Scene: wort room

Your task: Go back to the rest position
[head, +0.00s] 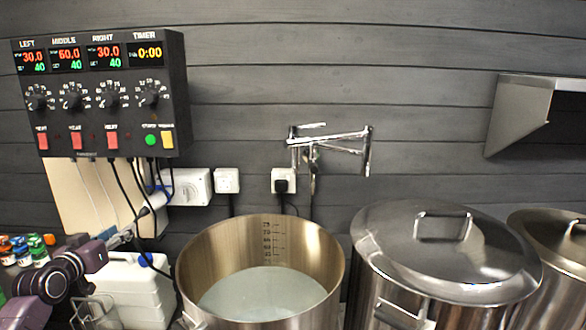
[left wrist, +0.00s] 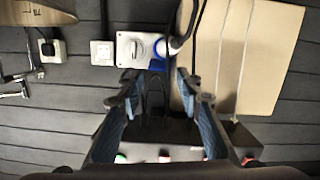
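My left arm comes in at the lower left of the head view, and my left gripper (head: 146,212) is in front of the wall below the control box (head: 100,92). In the left wrist view the two fingers of the left gripper (left wrist: 163,95) stand well apart with nothing held between them. Dark cables and the control box (left wrist: 165,140), upside down there, show behind the fingers. My right gripper is in neither view.
An open steel kettle (head: 330,255) with pale liquid stands at the middle front. A lidded kettle (head: 390,235) and another lidded one (head: 550,235) are to its right. A white canister (head: 135,290) and small coloured bottles (head: 22,250) are near my left arm. A tap (head: 330,140) is on the wall.

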